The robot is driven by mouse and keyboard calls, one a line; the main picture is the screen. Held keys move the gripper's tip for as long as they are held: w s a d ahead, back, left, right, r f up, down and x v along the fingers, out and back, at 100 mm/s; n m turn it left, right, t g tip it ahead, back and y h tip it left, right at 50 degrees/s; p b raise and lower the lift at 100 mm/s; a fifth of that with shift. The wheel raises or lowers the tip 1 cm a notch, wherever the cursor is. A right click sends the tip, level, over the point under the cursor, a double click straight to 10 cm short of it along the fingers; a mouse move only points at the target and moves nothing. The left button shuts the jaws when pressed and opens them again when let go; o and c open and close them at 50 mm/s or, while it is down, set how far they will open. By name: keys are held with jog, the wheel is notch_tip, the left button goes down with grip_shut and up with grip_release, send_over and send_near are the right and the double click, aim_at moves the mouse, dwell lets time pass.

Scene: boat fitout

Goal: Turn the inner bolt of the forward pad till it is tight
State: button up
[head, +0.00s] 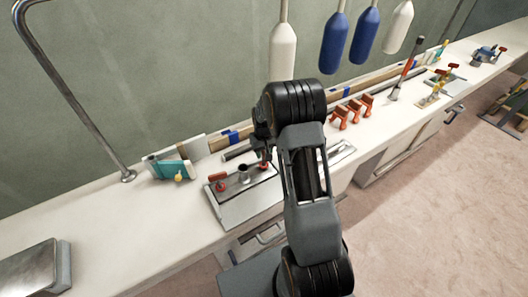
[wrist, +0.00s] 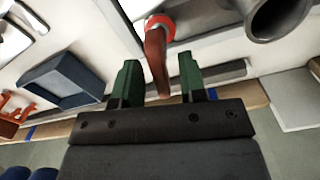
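The nearer metal pad (head: 250,203) lies on the white counter. It has a dark upright tube (head: 243,174) in its middle and a red-handled bolt (head: 217,182) at its left. A second red-handled bolt (head: 265,160) is on the tube's other side, partly hidden by my arm. In the wrist view, a bolt with a red head and long handle (wrist: 156,58) shows between the two green fingers of my gripper (wrist: 158,68). The fingers are open, with a gap on both sides of the handle. The tube's wide mouth (wrist: 278,18) is to the right.
Orange clamps (head: 352,111) stand behind my arm. A teal-and-white tool (head: 172,168) is left of the pad. A bent steel rail (head: 72,90) rises at the left. Another pad with red handles (head: 432,100) is farther right.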

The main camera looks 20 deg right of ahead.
jog(key=shift+f, duration=0.15)
grip_shut()
dwell(0.4)
